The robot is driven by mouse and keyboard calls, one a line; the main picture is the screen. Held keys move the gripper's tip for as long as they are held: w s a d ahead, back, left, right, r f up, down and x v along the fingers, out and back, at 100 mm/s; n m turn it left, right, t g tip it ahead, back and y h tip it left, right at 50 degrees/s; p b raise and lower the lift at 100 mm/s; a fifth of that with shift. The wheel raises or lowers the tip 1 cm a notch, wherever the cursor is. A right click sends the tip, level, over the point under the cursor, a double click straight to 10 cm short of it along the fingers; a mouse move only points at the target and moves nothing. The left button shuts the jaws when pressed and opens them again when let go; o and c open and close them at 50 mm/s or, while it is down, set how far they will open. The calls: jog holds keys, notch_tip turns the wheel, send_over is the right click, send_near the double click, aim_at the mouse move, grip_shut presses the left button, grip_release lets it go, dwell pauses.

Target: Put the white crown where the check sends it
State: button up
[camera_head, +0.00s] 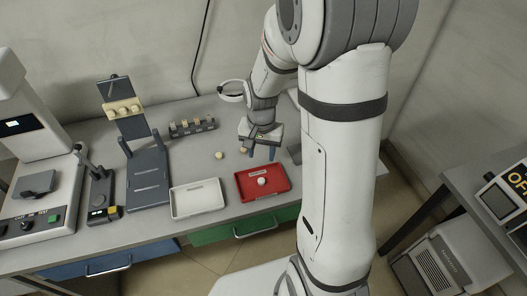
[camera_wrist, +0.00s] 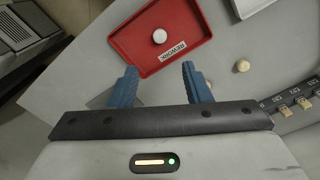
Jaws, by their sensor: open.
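The white crown (camera_head: 262,181) lies in the red tray (camera_head: 277,186), near its middle. In the wrist view the crown (camera_wrist: 160,36) sits apart from the walls of the red tray (camera_wrist: 125,42), whose label reads REWORK. My gripper (camera_head: 262,153) is open and empty, just behind the red tray in the head view. In the wrist view my gripper's two blue fingers (camera_wrist: 158,70) are spread wide, with nothing between them. The crown lies beyond the fingertips and touches neither.
A cream crown (camera_head: 219,155) lies on the bench behind the trays. An empty-looking white tray (camera_head: 197,200) stands left of the red one. A dark rack (camera_head: 192,127) with several pieces stands at the back. A dark stand (camera_head: 148,180) and a machine (camera_head: 40,190) are farther left.

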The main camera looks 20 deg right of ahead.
jog(key=s+r+n+t, duration=0.3)
jog(key=s+r+n, duration=0.3)
jog(key=s+r, duration=0.8)
jog(key=shift+v, duration=1.15)
jog(key=shift+a, duration=0.15)
